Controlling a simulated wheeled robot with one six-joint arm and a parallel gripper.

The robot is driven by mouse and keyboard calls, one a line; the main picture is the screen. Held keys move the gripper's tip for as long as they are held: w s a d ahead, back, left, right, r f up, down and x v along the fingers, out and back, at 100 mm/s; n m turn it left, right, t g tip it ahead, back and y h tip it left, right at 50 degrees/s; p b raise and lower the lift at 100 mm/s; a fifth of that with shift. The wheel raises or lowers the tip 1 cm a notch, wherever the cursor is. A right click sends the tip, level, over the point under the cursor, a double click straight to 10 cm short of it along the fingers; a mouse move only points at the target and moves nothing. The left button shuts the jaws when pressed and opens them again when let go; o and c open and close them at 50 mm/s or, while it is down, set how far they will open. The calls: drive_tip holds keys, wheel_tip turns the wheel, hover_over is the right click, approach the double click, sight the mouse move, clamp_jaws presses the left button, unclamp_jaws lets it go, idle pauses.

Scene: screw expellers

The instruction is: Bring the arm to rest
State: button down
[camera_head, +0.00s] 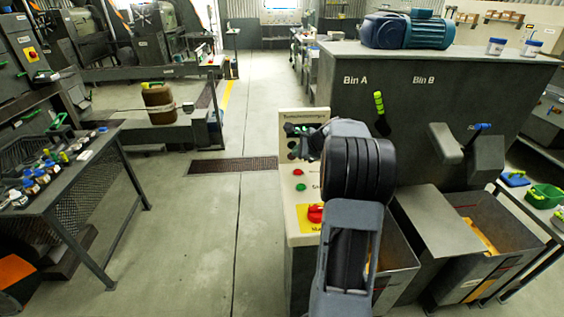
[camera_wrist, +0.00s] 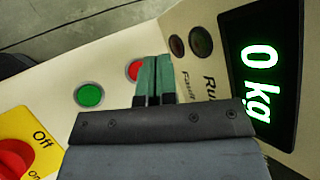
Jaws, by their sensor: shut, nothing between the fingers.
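My gripper (camera_head: 300,131) is raised in front of a cream control panel (camera_head: 294,222) in the head view, with my arm bent over the panel's right side. In the wrist view my gripper (camera_wrist: 153,62) has its two green fingers shut together with nothing between them. The fingertips appear over the panel beside a red button (camera_wrist: 133,70); whether they touch it I cannot tell. A green button (camera_wrist: 89,95) and a red knob on a yellow plate (camera_wrist: 14,160) are to the left. A display (camera_wrist: 262,75) reads 0 kg.
A dark machine marked Bin A and Bin B (camera_head: 440,110) stands right of the panel, carrying a blue motor (camera_head: 408,30). Open bins (camera_head: 480,225) are below it. A table with bottles (camera_head: 62,190) stands at left. The floor (camera_head: 190,230) between is clear.

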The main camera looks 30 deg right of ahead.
drive_tip(key=shift+n, duration=0.4)
drive_tip(key=s+f+n, duration=0.1)
drive_tip(key=s+a+f+n+g, duration=0.1)
drive_tip(key=s+f+n+g, duration=0.1)
drive_tip(key=s+f, duration=0.1)
drive_tip(key=shift+a+n, duration=0.3)
drive_tip(key=s+a+n, duration=0.1)
drive_tip(key=s+a+n+g, duration=0.1)
drive_tip(key=shift+s+a+f+n, duration=0.3)
drive_tip(key=shift+a+f, duration=0.05)
drive_tip(key=shift+a, duration=0.05)
drive_tip(key=s+a+n+g, duration=0.1)
drive_tip(key=s+a+n, duration=0.3)
drive_tip(key=a, duration=0.1)
drive_tip(key=s+a+n+g, duration=0.1)
drive_tip(key=s+a+n, duration=0.1)
drive_tip(key=shift+a+r+g+h, duration=0.3)
drive_tip(key=shift+a+r, duration=0.05)
drive_tip(key=shift+a, duration=0.05)
drive_tip(key=s+a+r+n+h, duration=0.2)
drive_tip(key=s+a+r+n, duration=0.2)
drive_tip(key=s+a+n, duration=0.7)
drive_tip(key=shift+s+a, duration=0.55)
drive_tip(key=shift+a, duration=1.15)
